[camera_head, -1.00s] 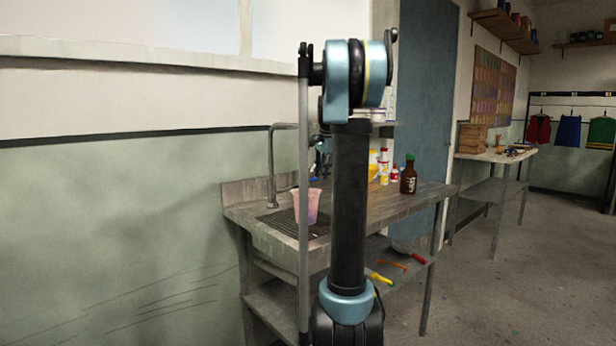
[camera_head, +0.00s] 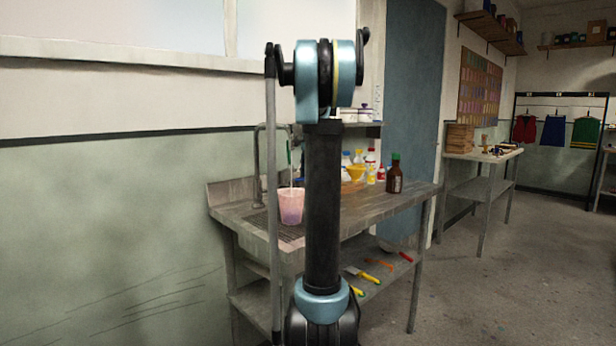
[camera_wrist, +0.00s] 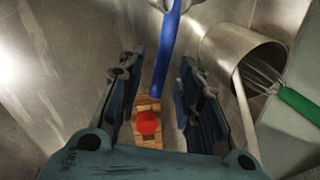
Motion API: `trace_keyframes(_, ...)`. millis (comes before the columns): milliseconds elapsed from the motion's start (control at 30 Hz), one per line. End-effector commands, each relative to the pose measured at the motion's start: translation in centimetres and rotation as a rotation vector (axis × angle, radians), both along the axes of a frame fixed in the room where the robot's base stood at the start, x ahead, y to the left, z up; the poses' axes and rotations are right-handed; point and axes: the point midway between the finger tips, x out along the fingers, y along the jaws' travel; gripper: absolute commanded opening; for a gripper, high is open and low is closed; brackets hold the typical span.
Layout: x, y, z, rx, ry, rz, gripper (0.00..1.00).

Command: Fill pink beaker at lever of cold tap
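The pink beaker (camera_head: 291,208) stands upright on the ribbed drain area of the sink bench in the head view. The grey tap spout (camera_head: 259,165) rises behind it to the left. In the wrist view my gripper (camera_wrist: 150,105) has its two dark fingers apart. A long blue bar (camera_wrist: 168,45) runs down between them; I cannot tell if it is the cold tap's lever. A wooden block with a red knob (camera_wrist: 148,123) shows below it. No beaker shows in the wrist view. My arm hides my gripper in the head view.
In the wrist view a metal can (camera_wrist: 238,55) and a green-handled whisk (camera_wrist: 298,103) lie to the right. Open floor (camera_head: 460,295) lies to the right.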

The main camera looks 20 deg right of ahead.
Motion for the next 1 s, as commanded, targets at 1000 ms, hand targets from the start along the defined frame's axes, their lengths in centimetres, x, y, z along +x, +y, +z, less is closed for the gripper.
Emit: trace_keyframes(1000,-2.1,-0.4,11.6,0.000,0.001,0.000,0.33)
